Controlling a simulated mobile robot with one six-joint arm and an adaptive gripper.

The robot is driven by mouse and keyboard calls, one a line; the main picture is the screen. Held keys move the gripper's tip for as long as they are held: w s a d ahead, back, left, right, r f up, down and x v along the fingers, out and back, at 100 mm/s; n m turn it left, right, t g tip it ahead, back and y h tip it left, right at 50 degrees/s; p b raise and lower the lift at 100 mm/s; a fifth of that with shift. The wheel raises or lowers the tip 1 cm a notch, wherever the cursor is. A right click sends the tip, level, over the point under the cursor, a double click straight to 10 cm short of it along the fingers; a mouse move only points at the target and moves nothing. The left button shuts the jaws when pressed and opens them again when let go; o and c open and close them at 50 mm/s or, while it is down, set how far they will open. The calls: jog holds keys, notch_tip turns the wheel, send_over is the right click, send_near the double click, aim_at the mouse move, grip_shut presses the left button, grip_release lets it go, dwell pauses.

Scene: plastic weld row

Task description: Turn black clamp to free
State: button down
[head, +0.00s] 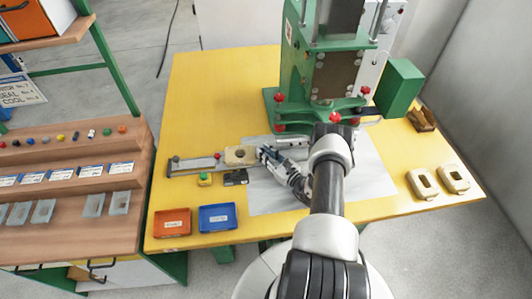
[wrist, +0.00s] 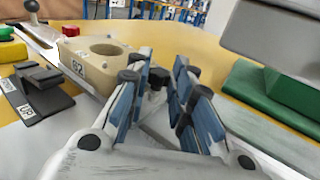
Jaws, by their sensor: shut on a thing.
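The black clamp (wrist: 158,78) shows as a small dark knob between my fingertips, at the end of the metal rail beyond the beige block. My gripper (wrist: 156,88) has blue-padded fingers on both sides of it and is shut on it. In the head view my gripper (head: 266,154) reaches left to the right end of the rail (head: 196,164), and the fingers hide the clamp there. The beige block (wrist: 95,60), marked 62 with a round hole, sits on the rail just left of my fingers. The clamp's turn angle cannot be told.
A black part (head: 236,177) and a yellow box with a green button (head: 205,178) lie in front of the rail. The green press (head: 325,70) stands behind my arm. Red (head: 172,222) and blue (head: 217,217) trays are at the front left. Two beige parts (head: 453,179) lie at right.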

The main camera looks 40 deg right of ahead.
jog(key=c, duration=1.4)
grip_release()
jog(key=shift+d, duration=0.1)
